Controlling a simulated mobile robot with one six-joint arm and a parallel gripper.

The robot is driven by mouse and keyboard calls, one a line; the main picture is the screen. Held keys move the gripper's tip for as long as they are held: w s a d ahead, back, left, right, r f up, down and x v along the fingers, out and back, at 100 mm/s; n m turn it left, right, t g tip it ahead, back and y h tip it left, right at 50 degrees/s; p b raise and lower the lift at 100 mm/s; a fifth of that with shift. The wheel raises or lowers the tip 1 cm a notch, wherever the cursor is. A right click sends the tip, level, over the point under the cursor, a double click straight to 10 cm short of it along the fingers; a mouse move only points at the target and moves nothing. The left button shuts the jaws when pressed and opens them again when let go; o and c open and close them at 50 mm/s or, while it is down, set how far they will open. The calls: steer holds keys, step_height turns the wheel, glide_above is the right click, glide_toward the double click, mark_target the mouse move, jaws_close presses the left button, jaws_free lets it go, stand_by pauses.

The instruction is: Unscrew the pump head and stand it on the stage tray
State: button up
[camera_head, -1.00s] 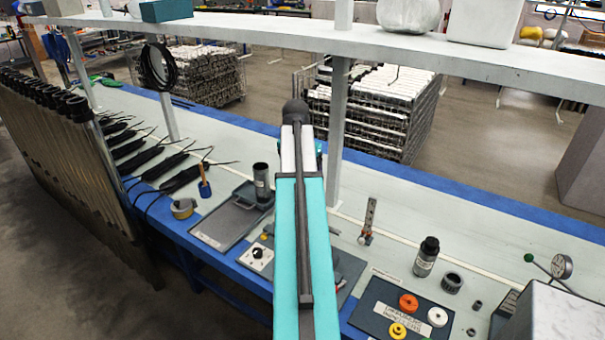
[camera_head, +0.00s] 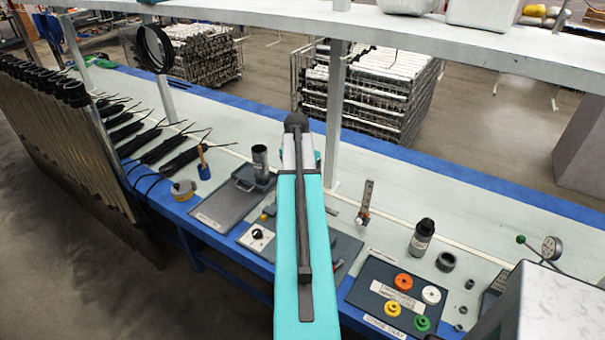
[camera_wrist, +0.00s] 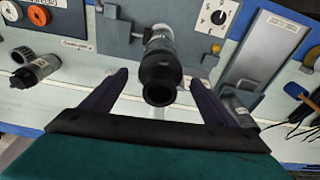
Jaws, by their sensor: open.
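In the wrist view, the pump's black round head (camera_wrist: 161,78) has a dark hole facing me, with a grey body (camera_wrist: 157,38) behind it. My gripper (camera_wrist: 158,80) is open, with one purple-black finger on each side of the head. I see gaps on both sides and cannot tell any contact. In the head view, my arm hides the gripper and the pump. A grey tray (camera_head: 218,207) with a front label stands left of my arm. A dark tray (camera_head: 362,297) with coloured discs stands to its right. The labels are too small to read for certain.
A small upright post (camera_head: 364,203) stands near my arm. A shelf (camera_head: 250,12) runs above the bench.

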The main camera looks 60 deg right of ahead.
steer(key=shift+d+f, duration=0.2)
steer(key=shift+f, duration=0.9)
steer(key=c, duration=1.3)
steer(key=o, duration=0.5)
steer(key=c, duration=0.4)
steer(key=shift+r+p, duration=1.05)
steer(key=shift+r, duration=0.45)
steer(key=shift+r+p, duration=0.8)
steer(key=shift+r, duration=0.55)
